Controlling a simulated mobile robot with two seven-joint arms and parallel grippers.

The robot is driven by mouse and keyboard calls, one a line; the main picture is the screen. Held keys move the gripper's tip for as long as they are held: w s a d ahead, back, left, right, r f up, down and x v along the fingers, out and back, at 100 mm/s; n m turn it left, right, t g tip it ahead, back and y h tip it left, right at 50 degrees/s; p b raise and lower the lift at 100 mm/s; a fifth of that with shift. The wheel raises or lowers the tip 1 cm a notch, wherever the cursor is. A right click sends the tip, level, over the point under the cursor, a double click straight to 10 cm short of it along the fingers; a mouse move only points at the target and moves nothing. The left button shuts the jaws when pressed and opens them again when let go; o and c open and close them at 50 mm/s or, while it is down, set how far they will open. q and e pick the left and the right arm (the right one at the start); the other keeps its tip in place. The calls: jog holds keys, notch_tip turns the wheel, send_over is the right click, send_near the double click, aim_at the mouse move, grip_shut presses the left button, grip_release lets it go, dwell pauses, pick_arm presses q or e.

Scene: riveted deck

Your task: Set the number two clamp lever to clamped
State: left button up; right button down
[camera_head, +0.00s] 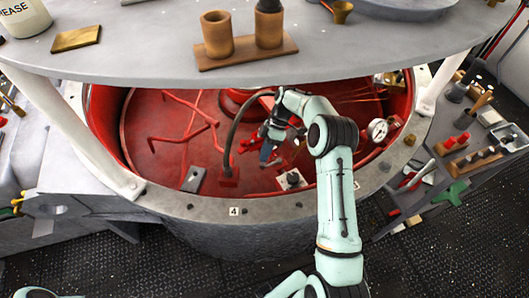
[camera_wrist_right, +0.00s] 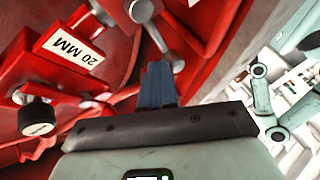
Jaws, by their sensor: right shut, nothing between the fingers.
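My right gripper (camera_head: 266,153) reaches down into the round red well (camera_head: 150,150). In the right wrist view its blue fingers (camera_wrist_right: 158,85) are together, with nothing seen between them. Just beyond the fingertips are a grey rod (camera_wrist_right: 157,38) and a round grey knob (camera_wrist_right: 140,11) beside red metal. They may belong to a clamp lever, but I see no number two and cannot tell which lever this is or how it is set. I cannot tell whether the fingertips touch the rod. In the head view my arm and gripper hide part of the well. My left gripper is not in view.
A red block has a 20 MM plate (camera_wrist_right: 73,47), with a black knob (camera_wrist_right: 36,117) nearby. A label 4 (camera_head: 234,211) is on the well's grey rim. A grey shelf (camera_head: 130,50) with wooden cups (camera_head: 217,34) overhangs the well. A gauge (camera_head: 378,129) stands right.

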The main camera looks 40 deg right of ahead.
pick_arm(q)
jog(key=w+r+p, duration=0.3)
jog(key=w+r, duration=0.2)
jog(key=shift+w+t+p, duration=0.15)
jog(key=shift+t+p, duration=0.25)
pick_arm(e)
jog(key=v, duration=1.3)
jog(key=shift+d+r, duration=0.1)
jog(key=shift+d, duration=0.05)
jog(key=shift+w, duration=0.1)
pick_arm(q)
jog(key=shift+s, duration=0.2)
